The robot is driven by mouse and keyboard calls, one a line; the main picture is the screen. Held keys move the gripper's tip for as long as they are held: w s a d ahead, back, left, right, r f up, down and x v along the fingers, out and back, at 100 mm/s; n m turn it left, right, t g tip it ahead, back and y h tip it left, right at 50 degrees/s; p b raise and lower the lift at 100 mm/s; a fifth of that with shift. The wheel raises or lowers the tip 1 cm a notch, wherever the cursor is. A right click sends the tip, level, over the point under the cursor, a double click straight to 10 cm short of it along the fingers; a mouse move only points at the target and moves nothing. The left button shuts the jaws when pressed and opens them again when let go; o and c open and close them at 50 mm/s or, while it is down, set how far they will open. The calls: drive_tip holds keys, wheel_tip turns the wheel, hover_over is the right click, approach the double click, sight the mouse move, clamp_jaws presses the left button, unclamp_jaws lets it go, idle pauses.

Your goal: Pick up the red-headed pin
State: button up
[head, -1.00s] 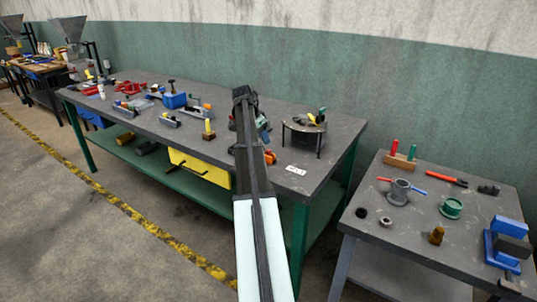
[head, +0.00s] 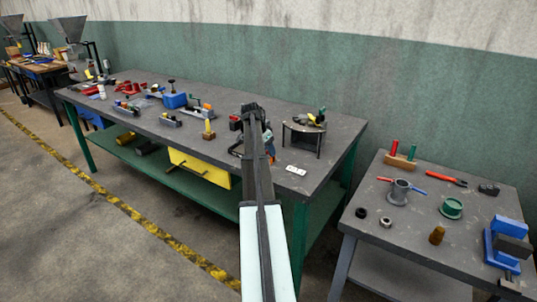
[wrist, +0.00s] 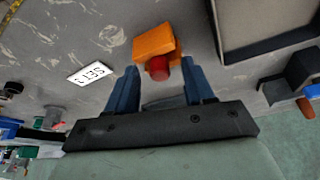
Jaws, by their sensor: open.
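In the wrist view a red round head (wrist: 158,68) shows at the near side of an orange block (wrist: 153,43) on the grey bench. It appears to be the red-headed pin, seen nearly end-on; any shaft is hidden. My gripper (wrist: 162,78) is open, with its blue fingers on either side of the red head in the picture. I cannot tell whether they touch it. In the head view my arm covers most of this spot, and only a bit of orange (head: 272,159) shows beside it.
A white label (head: 295,170) lies on the green-legged workbench (head: 325,165) near the block. A separate side table (head: 400,232) holds a wooden block with red and green pegs (head: 400,162).

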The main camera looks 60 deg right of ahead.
clamp_jaws()
idle(0.3)
